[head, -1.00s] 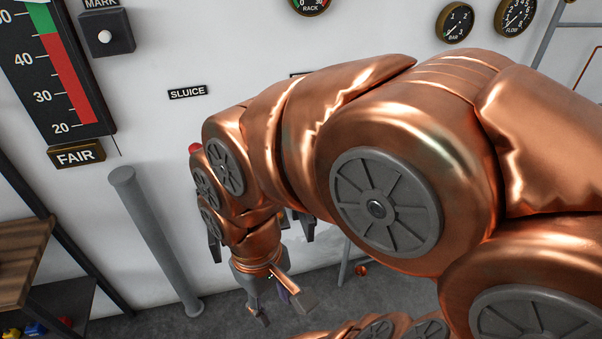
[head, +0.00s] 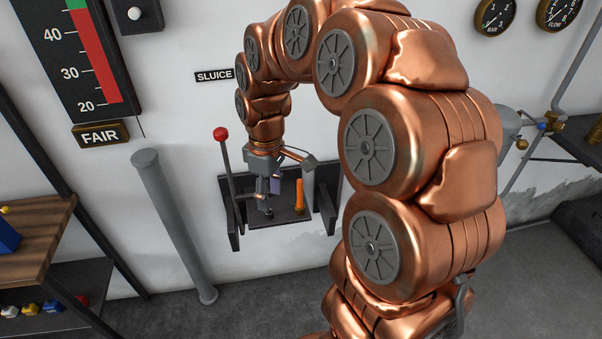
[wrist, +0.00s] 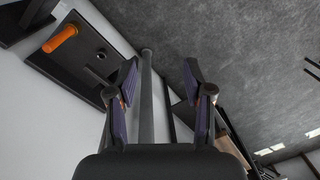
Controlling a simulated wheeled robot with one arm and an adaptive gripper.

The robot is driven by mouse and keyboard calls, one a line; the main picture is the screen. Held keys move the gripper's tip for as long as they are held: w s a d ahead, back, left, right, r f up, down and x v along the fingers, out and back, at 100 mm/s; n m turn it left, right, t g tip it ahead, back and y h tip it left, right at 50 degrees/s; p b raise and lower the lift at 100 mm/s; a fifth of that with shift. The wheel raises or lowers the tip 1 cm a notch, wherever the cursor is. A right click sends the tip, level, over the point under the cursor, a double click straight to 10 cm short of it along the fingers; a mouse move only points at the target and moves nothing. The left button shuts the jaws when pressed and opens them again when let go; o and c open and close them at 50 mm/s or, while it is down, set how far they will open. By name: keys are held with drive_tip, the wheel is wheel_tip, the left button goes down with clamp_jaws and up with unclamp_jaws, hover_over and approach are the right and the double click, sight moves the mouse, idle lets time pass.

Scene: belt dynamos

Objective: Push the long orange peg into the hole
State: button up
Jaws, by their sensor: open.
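The long orange peg (head: 299,195) stands upright on a dark wall-mounted shelf (head: 240,220), to the right of my gripper (head: 268,196). In the wrist view the peg (wrist: 60,38) is at the upper left, on the dark plate (wrist: 68,68). A small round ring, perhaps the hole (wrist: 101,54), shows on the plate beside the peg. My gripper (wrist: 160,80) points down, with its fingers apart and nothing between them. It is beside the peg, not around it. In the head view my fingers hide part of the shelf.
A lever with a red knob (head: 221,133) stands left of the shelf, under the SLUICE label (head: 214,75). A grey pipe (head: 175,225) leans further left. A wooden shelf unit (head: 40,240) is at the left edge. The floor below is clear.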

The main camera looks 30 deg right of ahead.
sight(301, 180)
drive_tip(key=w+d+f+n, duration=0.1)
drive_tip(key=w+d+f, duration=0.3)
drive_tip(key=d, duration=0.2)
drive_tip(key=w+d+f+n+b, duration=0.1)
drive_tip(key=w+d+f, duration=0.3)
drive_tip(key=w+d, duration=0.1)
drive_tip(key=w+d+f+n+b, duration=0.1)
drive_tip(key=w+d+f, duration=0.4)
drive_tip(key=d, duration=0.1)
drive_tip(key=shift+d+n+t+h, duration=0.3)
drive_tip(key=shift+d, duration=0.1)
drive_tip(key=shift+f+p, duration=1.05)
drive_tip(key=shift+f, duration=2.75)
clamp_jaws()
drive_tip(key=shift+r, duration=0.15)
drive_tip(key=shift+r, duration=2.1)
